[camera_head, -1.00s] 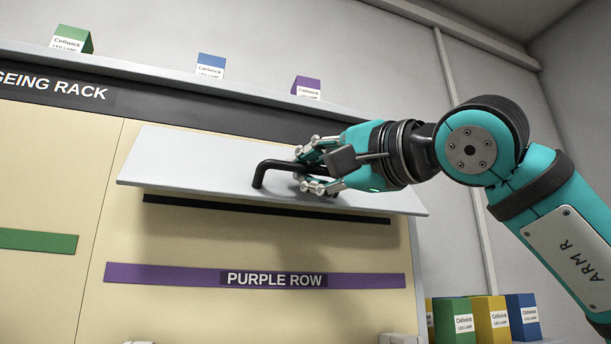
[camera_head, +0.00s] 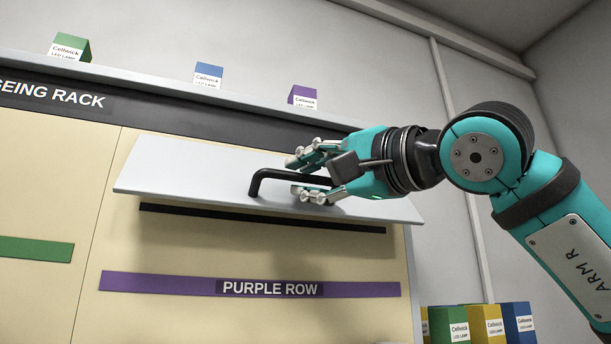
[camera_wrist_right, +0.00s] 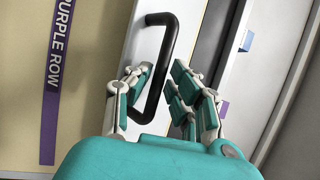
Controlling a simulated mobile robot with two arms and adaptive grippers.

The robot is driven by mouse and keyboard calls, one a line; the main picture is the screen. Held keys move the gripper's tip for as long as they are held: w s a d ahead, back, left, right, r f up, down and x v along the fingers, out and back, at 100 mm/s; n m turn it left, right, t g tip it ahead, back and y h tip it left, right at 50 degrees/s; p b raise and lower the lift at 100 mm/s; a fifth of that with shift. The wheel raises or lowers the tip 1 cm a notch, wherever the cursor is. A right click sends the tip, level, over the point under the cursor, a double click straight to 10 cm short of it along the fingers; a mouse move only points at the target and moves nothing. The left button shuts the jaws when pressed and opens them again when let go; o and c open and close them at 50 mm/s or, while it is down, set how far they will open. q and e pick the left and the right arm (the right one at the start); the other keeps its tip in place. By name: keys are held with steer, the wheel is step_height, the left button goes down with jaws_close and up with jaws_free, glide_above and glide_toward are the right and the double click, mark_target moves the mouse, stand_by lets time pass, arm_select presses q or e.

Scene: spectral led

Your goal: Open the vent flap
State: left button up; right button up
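The vent flap (camera_head: 190,172) is a pale grey panel above the purple row label, tilted out from the rack with a dark slot (camera_head: 250,217) visible below it. Its black bar handle (camera_head: 257,184) is on the front face. My right gripper (camera_head: 296,175) is open at the handle's right part, one finger above the bar and one below. My left gripper is not in view.
The purple row strip (camera_head: 150,285) runs below the flap, and a green strip (camera_head: 35,246) is at left. Small green, blue and purple boxes stand on the top ledge (camera_head: 160,85). Several coloured lamp boxes (camera_head: 487,322) stand at the lower right. The wall at upper right is bare.

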steer(key=v, duration=1.1)
steer(key=shift+s+d, duration=0.15)
steer(key=shift+s, duration=0.1)
